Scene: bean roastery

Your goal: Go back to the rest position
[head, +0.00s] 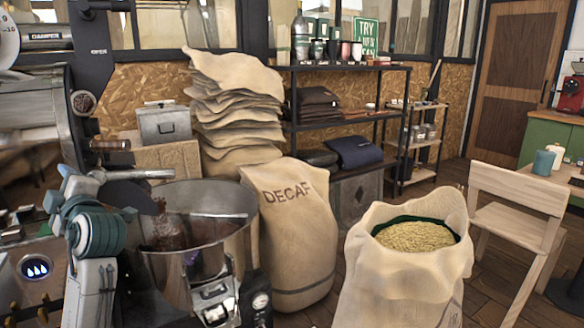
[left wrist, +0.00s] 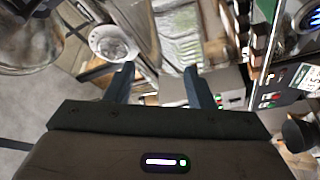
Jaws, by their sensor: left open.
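My left arm (head: 95,250), pale grey with teal joints, rises at the lower left of the head view, in front of the roaster and beside its round cooling bin. In the left wrist view my left gripper (left wrist: 157,86) has its two dark fingers spread wide apart. Nothing is between the fingertips, and the gripper looks empty. In the head view the fingers are hard to make out against the machine. My right gripper is not in view.
The steel cooling bin (head: 205,240) with dark beans stands right beside my left arm. A DECAF sack (head: 290,235) and an open sack of pale beans (head: 400,280) stand to its right. A wooden chair (head: 520,210) is at the right. Some floor shows between sacks and chair.

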